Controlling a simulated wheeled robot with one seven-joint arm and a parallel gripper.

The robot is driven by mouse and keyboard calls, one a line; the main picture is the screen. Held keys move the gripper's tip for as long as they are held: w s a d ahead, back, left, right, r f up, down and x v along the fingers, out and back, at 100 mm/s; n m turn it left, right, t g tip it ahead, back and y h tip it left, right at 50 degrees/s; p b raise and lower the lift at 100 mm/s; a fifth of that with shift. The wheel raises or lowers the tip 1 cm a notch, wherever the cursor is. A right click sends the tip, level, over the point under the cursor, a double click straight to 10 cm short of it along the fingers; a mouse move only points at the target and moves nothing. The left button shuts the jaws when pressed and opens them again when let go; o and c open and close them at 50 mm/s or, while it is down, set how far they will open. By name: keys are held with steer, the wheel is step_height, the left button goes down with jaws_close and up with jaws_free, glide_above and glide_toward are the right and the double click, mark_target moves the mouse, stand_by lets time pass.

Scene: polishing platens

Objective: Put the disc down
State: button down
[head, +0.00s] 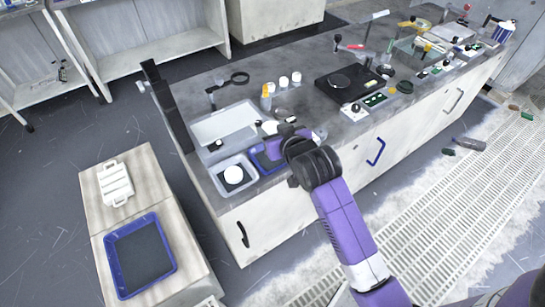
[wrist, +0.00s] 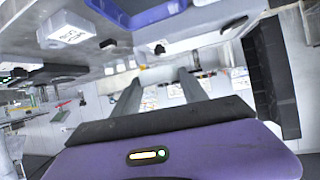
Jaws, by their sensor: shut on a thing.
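My gripper (head: 268,128) is over the near-left part of the bench, beside the metal tray, with its fingers pointing left. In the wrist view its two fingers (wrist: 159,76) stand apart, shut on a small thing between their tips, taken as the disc. The disc's outline is not clear in either view. A round white piece (head: 233,174) lies in a small white tray (head: 222,189) left of my gripper. A blue tray (head: 262,166) on the bench is partly hidden below my gripper.
A shallow metal tray (head: 225,124) lies behind the small trays. White pots (head: 283,81) and a black polishing unit (head: 345,85) stand further right. A lower side cabinet at left carries a blue-rimmed tray (head: 140,255) and a white rack (head: 115,183).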

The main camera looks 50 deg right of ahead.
step_height(320, 180, down, 11)
steer(key=shift+f+b, duration=0.2)
steer(key=shift+b, duration=0.25)
steer(key=shift+f, duration=0.15)
steer(key=c, duration=0.9)
jaws_free()
